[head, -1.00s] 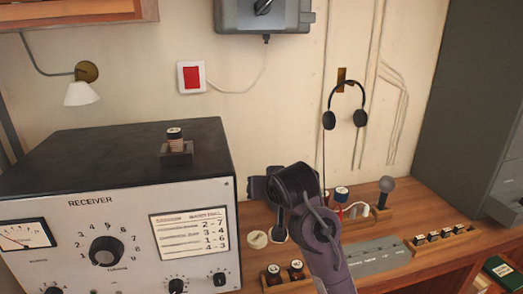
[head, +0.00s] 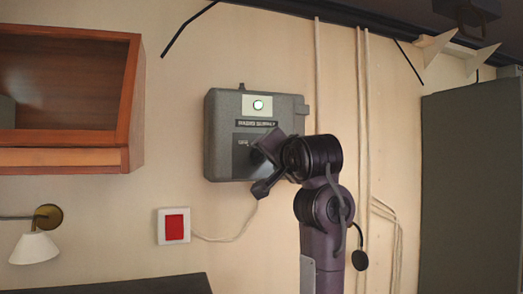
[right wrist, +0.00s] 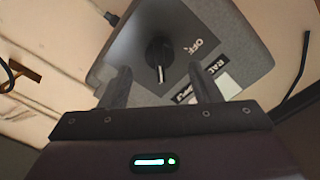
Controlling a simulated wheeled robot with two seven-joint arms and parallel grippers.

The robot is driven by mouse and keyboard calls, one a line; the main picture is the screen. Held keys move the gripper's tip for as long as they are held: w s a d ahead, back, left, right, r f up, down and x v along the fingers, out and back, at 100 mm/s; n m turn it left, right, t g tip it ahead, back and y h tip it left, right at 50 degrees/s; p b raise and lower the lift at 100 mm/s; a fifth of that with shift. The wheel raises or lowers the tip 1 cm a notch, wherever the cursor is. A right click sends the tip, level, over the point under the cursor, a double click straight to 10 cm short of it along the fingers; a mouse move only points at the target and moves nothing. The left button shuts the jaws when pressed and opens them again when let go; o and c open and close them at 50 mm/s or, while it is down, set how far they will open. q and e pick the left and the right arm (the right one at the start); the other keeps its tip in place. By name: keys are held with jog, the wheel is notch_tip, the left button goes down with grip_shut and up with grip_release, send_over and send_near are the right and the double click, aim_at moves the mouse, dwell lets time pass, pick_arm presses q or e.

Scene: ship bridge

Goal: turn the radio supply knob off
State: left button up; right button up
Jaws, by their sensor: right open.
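The grey radio supply box (head: 222,110) hangs on the wall, with a lit green lamp (head: 258,105) above its name label. In the head view my right gripper (head: 260,167) is in front of the box's lower right part and hides the knob. In the right wrist view the black knob (right wrist: 159,50) shows between and beyond the two open fingers (right wrist: 160,78). Its white pointer mark points down in that picture, while the word OFF (right wrist: 203,45) is at its right. The fingers appear apart from the knob. My left gripper is not in view.
A red switch (head: 174,225) in a white frame is on the wall below the box, with a cable. A wooden shelf (head: 130,100) is at left above a wall lamp (head: 34,248). Pipes run up the wall at right, beside a tall grey cabinet (head: 470,190).

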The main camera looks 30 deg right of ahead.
aim_at(260, 156)
jog(key=p+x, duration=0.1)
jog(key=x, duration=0.3)
jog(key=shift+w+p, duration=0.15)
jog(key=shift+p, duration=0.15)
jog(key=c, duration=1)
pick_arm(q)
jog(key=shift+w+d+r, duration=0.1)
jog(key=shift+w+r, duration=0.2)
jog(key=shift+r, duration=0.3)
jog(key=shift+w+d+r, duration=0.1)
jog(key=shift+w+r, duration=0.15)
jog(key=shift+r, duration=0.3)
